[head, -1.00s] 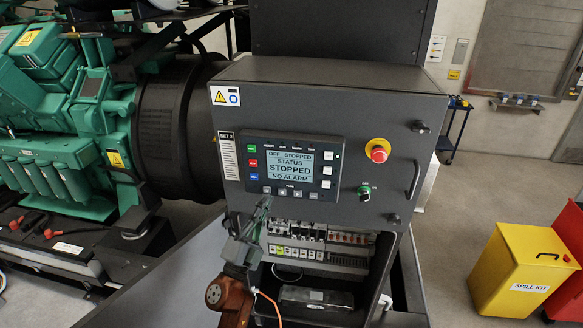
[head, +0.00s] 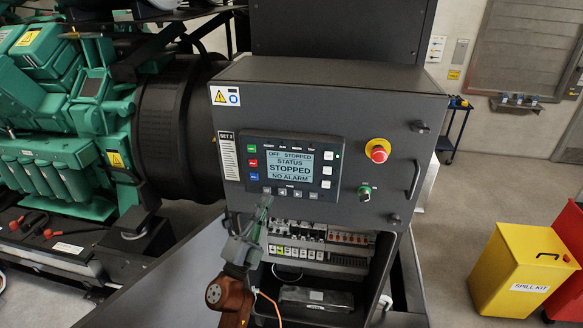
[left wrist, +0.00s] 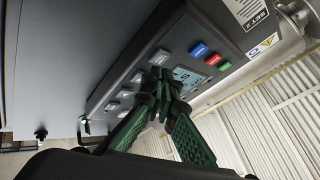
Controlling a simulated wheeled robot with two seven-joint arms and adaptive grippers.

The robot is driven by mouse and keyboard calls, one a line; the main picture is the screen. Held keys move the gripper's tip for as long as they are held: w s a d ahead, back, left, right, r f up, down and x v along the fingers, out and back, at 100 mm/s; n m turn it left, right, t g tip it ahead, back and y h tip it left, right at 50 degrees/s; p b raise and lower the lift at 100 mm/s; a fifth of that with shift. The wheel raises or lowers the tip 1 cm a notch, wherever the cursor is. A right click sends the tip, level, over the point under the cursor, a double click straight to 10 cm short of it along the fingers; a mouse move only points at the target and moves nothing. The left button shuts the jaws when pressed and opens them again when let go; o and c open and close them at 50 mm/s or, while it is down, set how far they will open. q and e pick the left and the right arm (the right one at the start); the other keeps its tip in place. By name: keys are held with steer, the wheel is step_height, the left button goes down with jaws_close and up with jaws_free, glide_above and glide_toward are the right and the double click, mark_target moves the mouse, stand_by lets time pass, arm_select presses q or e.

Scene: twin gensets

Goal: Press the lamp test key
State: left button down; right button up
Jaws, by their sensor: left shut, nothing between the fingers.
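The controller panel (head: 291,166) is on the front of the grey cabinet. Its screen (head: 289,165) reads "OFF STOPPED", "STATUS STOPPED", "NO ALARM". A row of small grey keys (head: 298,193) runs below the screen, and white keys (head: 327,170) stand at its right. I cannot read which key is the lamp test. My left gripper (head: 266,198) is shut and empty, its fingertips just at the panel's lower left edge. In the left wrist view its tips (left wrist: 160,82) are close to a pale key (left wrist: 160,57); I cannot tell whether they touch. My right gripper is not in view.
A red emergency stop (head: 378,151) on a yellow base and a selector switch (head: 365,192) are right of the panel. Below is an open bay with breakers (head: 350,239) and wiring. A green engine (head: 50,130) stands left, a yellow spill kit bin (head: 520,272) right.

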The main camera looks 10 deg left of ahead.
arm_select(q)
steer(key=shift+w, duration=0.4)
steer(key=shift+w, duration=0.2)
stand_by(0.4)
steer(key=shift+s, duration=0.7)
steer(key=s+p, duration=0.1)
steer(key=s, duration=0.5)
stand_by(0.4)
